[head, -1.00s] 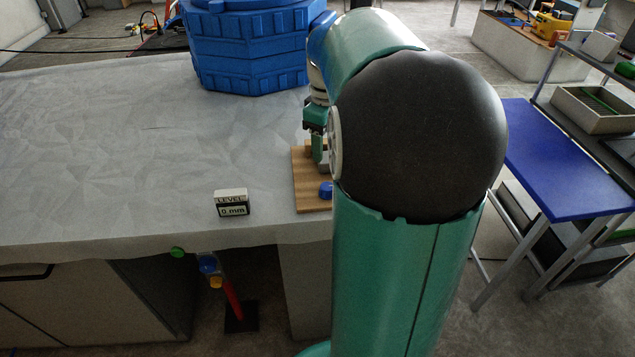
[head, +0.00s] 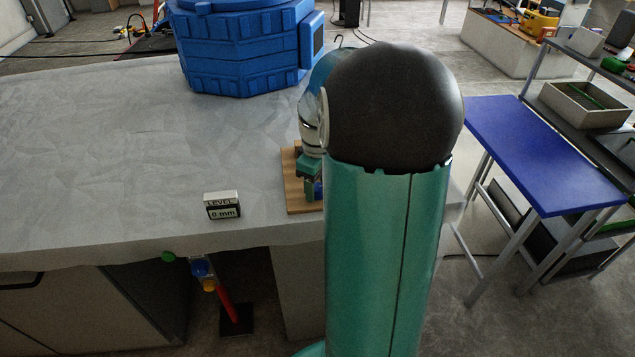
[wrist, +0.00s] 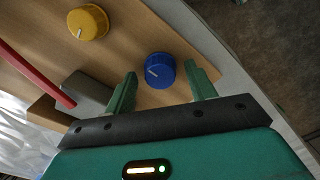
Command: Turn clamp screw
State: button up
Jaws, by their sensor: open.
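In the wrist view, a blue round knob (wrist: 160,70) with a white pointer line stands on a wooden board (wrist: 200,66). My gripper (wrist: 161,82) is open, with one green finger on each side of the blue knob. The fingers look apart from the knob, though I cannot tell how deep they reach around it. A yellow knob (wrist: 88,22) with a pointer line sits on the same board, farther up and left. In the head view, my gripper (head: 311,185) is small and partly hidden by my arm, over the wooden board (head: 293,190) near the table's front edge.
A small sign (head: 222,205) reading "LEVEL 0 mm" stands on the grey-covered table (head: 110,160). A large blue container (head: 240,50) stands at the back. A red rod (wrist: 30,72) meets a grey block (wrist: 88,92) beside the gripper. A blue bench (head: 545,155) is at right.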

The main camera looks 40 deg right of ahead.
jog(key=c, duration=1)
jog(key=shift+o, duration=0.2)
jog(key=shift+m, duration=0.3)
jog(key=m, duration=0.2)
jog(key=shift+m, duration=0.3)
jog(key=m, duration=0.9)
jog(key=shift+r, duration=0.1)
jog(key=shift+m, duration=1.8)
jog(key=shift+d, duration=0.1)
